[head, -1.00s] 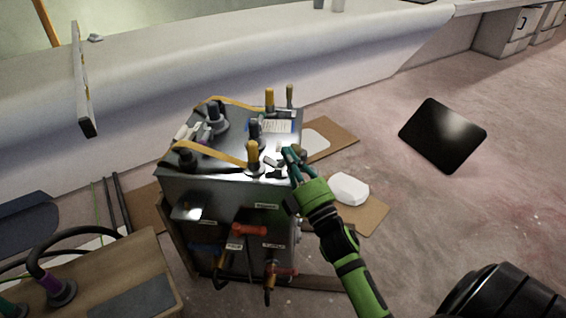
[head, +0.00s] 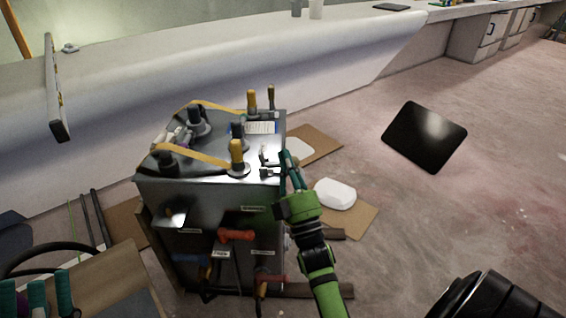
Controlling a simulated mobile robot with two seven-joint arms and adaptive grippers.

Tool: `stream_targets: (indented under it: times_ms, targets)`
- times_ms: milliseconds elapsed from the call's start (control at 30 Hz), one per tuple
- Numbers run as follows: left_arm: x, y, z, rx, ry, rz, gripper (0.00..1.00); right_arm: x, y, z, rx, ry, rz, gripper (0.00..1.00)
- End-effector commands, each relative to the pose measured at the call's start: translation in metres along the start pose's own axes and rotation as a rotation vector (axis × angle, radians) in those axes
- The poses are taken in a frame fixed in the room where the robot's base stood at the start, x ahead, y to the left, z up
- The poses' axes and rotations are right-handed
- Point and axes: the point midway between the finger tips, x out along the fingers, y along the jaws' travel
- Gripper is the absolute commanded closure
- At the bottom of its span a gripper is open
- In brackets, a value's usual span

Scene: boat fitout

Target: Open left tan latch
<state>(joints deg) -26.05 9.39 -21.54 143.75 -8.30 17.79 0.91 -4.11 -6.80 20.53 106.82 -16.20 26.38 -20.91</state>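A metal box (head: 212,190) stands on the floor, left of centre in the head view. Two tan bands cross its top: a near one (head: 190,153) and a far one (head: 222,107). The near band runs from a dark fitting at the left to a yellow-topped knob (head: 237,153). I cannot tell which part is the left tan latch. My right gripper (head: 288,165), with teal fingers, is at the box's right top edge; its finger gap and any contact are unclear. Teal fingers of my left gripper (head: 50,296) stand apart at the lower left, partly cut off by the frame.
A wooden-topped case (head: 110,280) lies at the lower left, with a dark hose (head: 50,248) over it. Cardboard sheets (head: 350,220) and a white block (head: 335,193) lie right of the box. A black panel (head: 425,136) lies farther right. A long white ledge (head: 250,60) runs behind.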

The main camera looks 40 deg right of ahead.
Motion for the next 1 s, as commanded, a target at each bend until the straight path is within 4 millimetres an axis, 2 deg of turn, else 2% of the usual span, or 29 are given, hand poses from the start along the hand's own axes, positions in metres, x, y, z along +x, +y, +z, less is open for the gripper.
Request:
stream_targets:
  times_ms: [133, 1000]
  targets:
    - [-0.003, 0.004, -0.018, -0.003, 0.099, 0.01, 0.6, -0.004, 0.001, 0.005, 0.018, 0.0, 0.016, 1.0]
    - [-0.002, 0.003, -0.018, -0.003, 0.099, 0.007, 0.6, -0.013, 0.001, 0.015, 0.016, 0.0, 0.015, 1.0]
